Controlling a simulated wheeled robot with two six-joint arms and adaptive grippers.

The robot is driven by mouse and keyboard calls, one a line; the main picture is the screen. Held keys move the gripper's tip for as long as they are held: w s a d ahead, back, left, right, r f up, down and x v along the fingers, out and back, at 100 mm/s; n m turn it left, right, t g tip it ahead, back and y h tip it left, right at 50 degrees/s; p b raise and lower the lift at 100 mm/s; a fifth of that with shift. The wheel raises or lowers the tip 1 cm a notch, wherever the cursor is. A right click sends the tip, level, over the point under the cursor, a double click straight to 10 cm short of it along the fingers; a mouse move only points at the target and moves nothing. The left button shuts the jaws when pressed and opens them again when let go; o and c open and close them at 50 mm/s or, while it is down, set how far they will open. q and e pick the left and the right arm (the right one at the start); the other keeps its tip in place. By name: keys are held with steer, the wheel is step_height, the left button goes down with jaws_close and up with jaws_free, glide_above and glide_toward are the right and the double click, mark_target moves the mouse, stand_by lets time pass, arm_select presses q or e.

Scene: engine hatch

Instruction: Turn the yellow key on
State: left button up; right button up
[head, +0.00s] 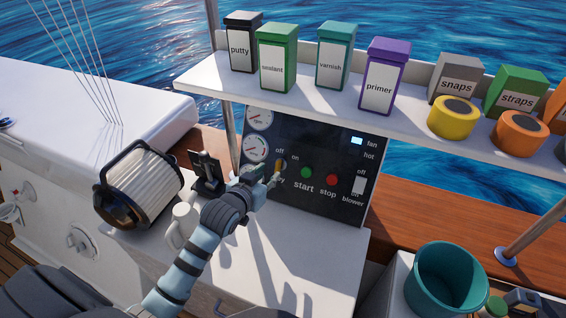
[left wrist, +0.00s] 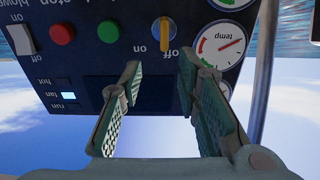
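The yellow key (left wrist: 164,36) sits in a round switch on the dark panel (head: 325,185). The wrist view is upside down; there the key stands upright, its lower end nearer the "off" label than the "on" label. The key lies just beyond the fingertips, roughly in line with the gap. My right gripper is out of view.
The panel has a green start button (head: 307,173), a red stop button (head: 331,180), a blower switch (head: 359,185) and a lit fan lamp (head: 357,141). A black lever (head: 206,170), a white mug (head: 181,227) and a filter (head: 139,184) stand left. A loaded shelf (head: 215,82) overhangs the panel.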

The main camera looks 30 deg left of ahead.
mark_target(277, 165)
arm_select(q)
steer(key=x, duration=0.3)
steer(key=b+x, duration=0.1)
steer(key=shift+w+a+f, duration=0.15)
steer(key=shift+a+f, duration=0.15)
steer(key=shift+a, duration=0.1)
steer(key=b+x, duration=0.1)
steer(key=x, duration=0.5)
steer(key=shift+w+d+f, duration=0.1)
steer(key=shift+f, duration=0.05)
steer(key=shift+s+r, duration=0.3)
steer(key=shift+s, duration=0.05)
steer(key=shift+c, duration=0.4)
steer(key=shift+f, duration=0.1)
steer(key=c, duration=0.6)
steer(key=shift+d, duration=0.25)
jaws_close()
steer(key=shift+a, duration=0.25)
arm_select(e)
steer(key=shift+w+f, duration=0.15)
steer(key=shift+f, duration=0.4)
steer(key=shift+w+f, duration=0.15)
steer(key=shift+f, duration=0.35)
